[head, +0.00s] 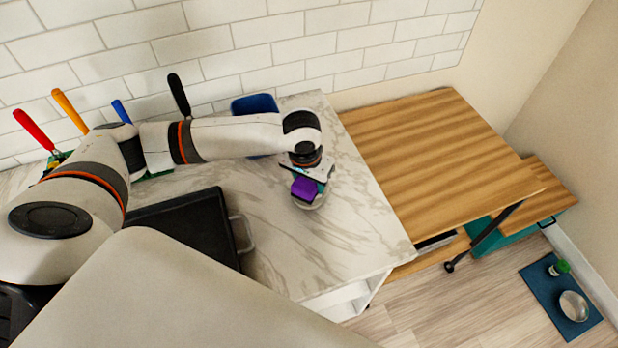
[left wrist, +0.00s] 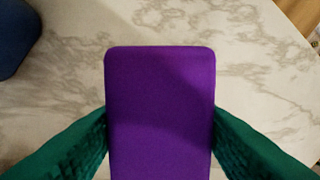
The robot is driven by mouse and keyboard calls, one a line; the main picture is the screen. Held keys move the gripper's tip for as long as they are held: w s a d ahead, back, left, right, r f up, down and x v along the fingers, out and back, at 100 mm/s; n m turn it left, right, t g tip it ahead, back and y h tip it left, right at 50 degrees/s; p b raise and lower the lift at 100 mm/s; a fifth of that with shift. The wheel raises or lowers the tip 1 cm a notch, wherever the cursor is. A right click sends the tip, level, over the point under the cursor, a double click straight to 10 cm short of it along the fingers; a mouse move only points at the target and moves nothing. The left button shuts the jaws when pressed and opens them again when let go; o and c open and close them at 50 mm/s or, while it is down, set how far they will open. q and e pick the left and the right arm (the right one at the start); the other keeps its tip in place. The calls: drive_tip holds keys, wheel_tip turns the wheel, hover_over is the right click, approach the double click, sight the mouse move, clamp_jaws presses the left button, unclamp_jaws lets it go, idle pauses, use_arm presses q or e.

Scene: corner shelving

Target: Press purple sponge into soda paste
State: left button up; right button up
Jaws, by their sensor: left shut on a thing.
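The purple sponge (head: 304,188) is held in my left gripper (head: 308,181) over the right part of the marble counter. The left wrist view shows the sponge (left wrist: 160,110) upright between two green fingers, with a finger against each side. A small pale bowl (head: 318,203) shows just below and behind the sponge in the head view. Its contents are hidden by the sponge and gripper, so I cannot see the soda paste. I cannot tell whether the sponge touches the bowl. My right gripper is not in view.
A dark blue bin (head: 255,105) stands at the wall behind my left arm. A black tray (head: 190,225) with a metal handle lies on the marble counter (head: 350,235). Wooden shelving (head: 430,150) adjoins on the right. A blue mat (head: 540,280) with a bottle and metal bowl is on the floor.

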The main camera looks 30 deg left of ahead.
use_arm(q)
drive_tip(key=shift+f, duration=0.45)
idle(0.5)
drive_tip(key=shift+s+f+p, duration=0.1)
drive_tip(key=shift+f+p, duration=0.05)
drive_tip(key=shift+p, duration=0.3)
idle(1.9)
wheel_tip(320, 180, up, 7)
drive_tip(key=p, duration=0.8)
idle(0.8)
drive_tip(key=shift+d, duration=0.1)
drive_tip(key=s+d+r+b, duration=0.1)
drive_tip(key=s+d+b, duration=0.2)
drive_tip(key=s+b, duration=0.5)
drive_tip(key=b, duration=0.6)
drive_tip(key=shift+s+d, duration=0.15)
drive_tip(key=shift+s, duration=0.15)
